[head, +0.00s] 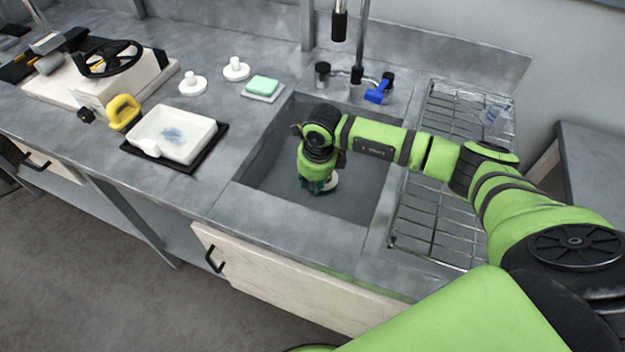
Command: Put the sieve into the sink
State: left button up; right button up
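The grey sink basin (262,165) is set into the counter below a tall tap. My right arm reaches in from the right, and my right gripper (318,186) points down inside the basin. The wrist covers most of the gripper, so its fingers do not show clearly. A small pale rounded piece (332,184) shows beside the fingertips, low in the basin. It may be part of the sieve or the drain; I cannot tell which. No sieve can be made out clearly elsewhere. My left gripper is not in view.
A green sponge (263,85) and a blue object (377,93) are near the basin's back edge. A white tray (196,148) and yellow-handled tool (123,110) stand left.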

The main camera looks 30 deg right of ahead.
jog(key=shift+o, duration=1.2)
jog(key=shift+r, duration=0.45)
notch_tip(320, 180, up, 11)
jog(key=s+b, duration=0.1)
jog(key=shift+s+d+r, duration=0.2)
jog(key=shift+s, duration=0.15)
